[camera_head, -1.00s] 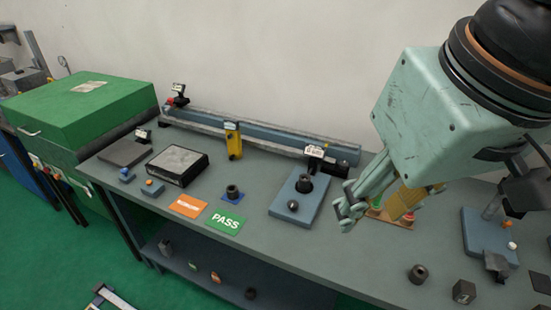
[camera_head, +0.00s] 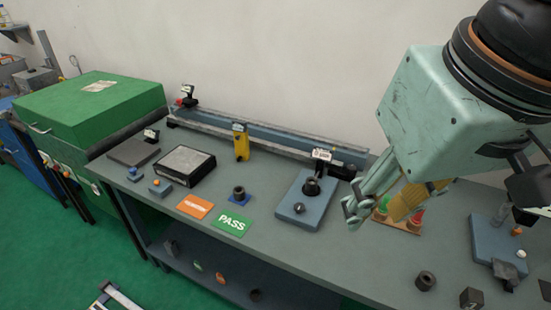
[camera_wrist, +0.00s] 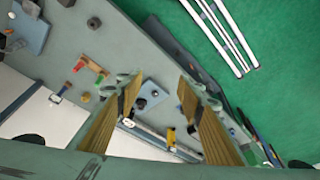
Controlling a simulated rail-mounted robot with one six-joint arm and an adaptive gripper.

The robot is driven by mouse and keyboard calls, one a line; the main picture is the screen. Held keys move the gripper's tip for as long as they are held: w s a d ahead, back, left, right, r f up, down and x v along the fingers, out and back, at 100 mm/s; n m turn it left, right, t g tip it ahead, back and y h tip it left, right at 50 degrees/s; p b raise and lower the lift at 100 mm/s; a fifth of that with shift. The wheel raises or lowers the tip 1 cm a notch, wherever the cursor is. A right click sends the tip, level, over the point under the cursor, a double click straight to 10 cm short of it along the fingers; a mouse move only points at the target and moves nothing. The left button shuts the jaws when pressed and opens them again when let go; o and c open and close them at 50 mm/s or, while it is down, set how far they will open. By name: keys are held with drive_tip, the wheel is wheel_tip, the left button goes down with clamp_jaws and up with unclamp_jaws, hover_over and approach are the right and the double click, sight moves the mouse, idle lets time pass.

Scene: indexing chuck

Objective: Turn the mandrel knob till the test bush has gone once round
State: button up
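Any mark on the bush is too small to tell.
A green PASS card (camera_head: 232,225), an orange card (camera_head: 195,206) and a loose bush (camera_head: 239,191) on a blue pad lie left of the plate. A wooden stand (camera_head: 399,222) with coloured pieces is close behind my gripper. A long rail (camera_head: 270,138) runs along the back.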

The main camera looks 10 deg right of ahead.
drive_tip(key=w, duration=0.2)
drive_tip(key=m+g+y+p, duration=0.2)
drive_tip(key=m+g+p, duration=0.3)
drive_tip(key=m, duration=0.2)
hover_over(300, 206)
drive_tip(key=s+d, duration=0.2)
drive_tip(key=s, duration=0.2)
drive_tip(key=w+d+x, duration=0.1)
drive_tip(key=d+x, duration=0.1)
drive_tip(key=x, duration=0.7)
drive_tip(key=w+d+f+m+g+y+p, duration=0.1)
drive_tip(key=w+d+f+m+p, duration=0.1)
drive_tip(key=w+f, duration=0.6)
drive_tip(key=shift+f+m+g+y, duration=0.3)
drive_tip(key=shift+f+m, duration=0.2)
drive_tip(key=shift+f, duration=1.95)
drive_tip(key=shift+s+f, duration=0.1)
drive_tip(key=shift+b+x, duration=0.3)
drive_tip(key=shift+x, duration=6.45)
drive_tip(key=shift+d, duration=0.1)
